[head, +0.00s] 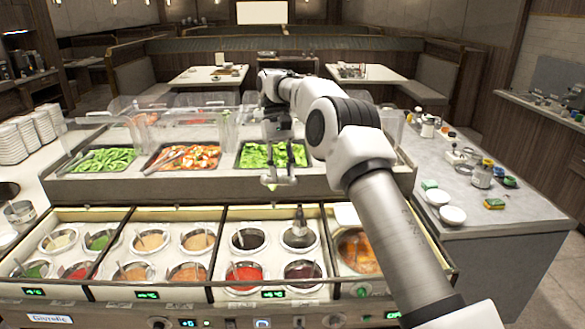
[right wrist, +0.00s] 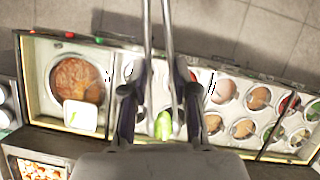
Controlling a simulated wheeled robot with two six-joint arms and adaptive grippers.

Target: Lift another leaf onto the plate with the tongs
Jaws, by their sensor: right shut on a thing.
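My right gripper (head: 276,136) is above the front of the salad counter, by the leafy greens tray (head: 258,153). In the right wrist view, my right gripper (right wrist: 162,78) is shut on the metal tongs (right wrist: 149,35). A green leaf (right wrist: 163,124) shows between the fingers, at the tongs; their exact contact is hard to see. In the head view, the plate (head: 346,213) is partly behind my right arm. My left gripper is out of view.
Sauce wells (head: 248,239) with ladles fill the front counter. A soup well (head: 357,251) is at their right end. Trays of green pods (head: 103,160) and mixed vegetables (head: 184,157) sit left of the leaves. The right counter (head: 470,222) holds bowls and jars.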

